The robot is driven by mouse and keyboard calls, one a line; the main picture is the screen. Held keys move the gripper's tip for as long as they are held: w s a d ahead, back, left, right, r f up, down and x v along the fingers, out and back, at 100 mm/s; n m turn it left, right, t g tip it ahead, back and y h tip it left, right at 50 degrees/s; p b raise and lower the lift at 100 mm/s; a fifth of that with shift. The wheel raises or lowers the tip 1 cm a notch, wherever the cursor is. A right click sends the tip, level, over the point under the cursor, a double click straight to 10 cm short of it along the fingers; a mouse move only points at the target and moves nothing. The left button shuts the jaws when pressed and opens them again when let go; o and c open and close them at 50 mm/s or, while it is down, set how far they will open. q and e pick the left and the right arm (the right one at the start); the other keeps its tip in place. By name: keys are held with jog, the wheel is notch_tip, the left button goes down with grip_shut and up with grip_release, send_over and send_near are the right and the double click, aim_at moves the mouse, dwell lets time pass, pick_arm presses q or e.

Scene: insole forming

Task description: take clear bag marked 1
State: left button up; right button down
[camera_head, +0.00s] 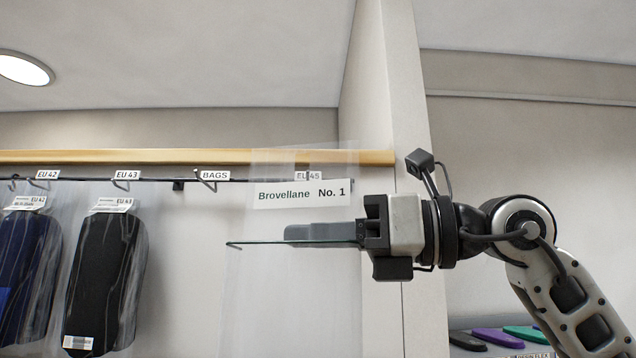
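The clear bag (290,305) hangs upright at the centre. Its white label (303,194) reads "Brovellane No. 1". My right gripper (300,234) comes in from the right, lying level just below the label. Its grey fingers, seen edge-on, look shut on the bag. The bag's faint upper part overlaps the rail and partly covers the EU 45 tag. The hook under the BAGS tag (215,175) looks empty. A thin greenish edge (270,243) runs along the fingers; I cannot tell what it is. My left gripper is not in view.
A dark rail with hooks runs below a wooden strip (120,157). Bagged dark insoles hang at left under EU 42 (30,260) and EU 43 (103,270). A pale upright panel (410,110) stands behind my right gripper. Coloured insoles (498,338) lie low at right.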

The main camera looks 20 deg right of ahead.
aim_at(317, 177)
jog(key=r, duration=0.2)
jog(key=s+r, duration=0.1)
jog(key=s+r+p, duration=0.1)
jog(key=r, duration=0.1)
jog(key=shift+s+a+r, duration=0.1)
jog(key=shift+a+r, duration=0.1)
jog(key=shift+r, duration=0.1)
jog(key=shift+w+d+p, duration=0.3)
jog(key=shift+w+p, duration=0.05)
jog(key=shift+w, duration=0.65)
jog(key=shift+w+d+p, duration=0.25)
jog(key=shift+w+p, duration=0.1)
jog(key=shift+w, duration=0.6)
jog(key=shift+w+d+p, duration=0.3)
jog(key=shift+w+p, duration=0.05)
jog(key=shift+w, duration=0.65)
jog(key=shift+w+d+p, duration=0.25)
jog(key=shift+w+p, duration=0.05)
jog(key=shift+w, duration=0.6)
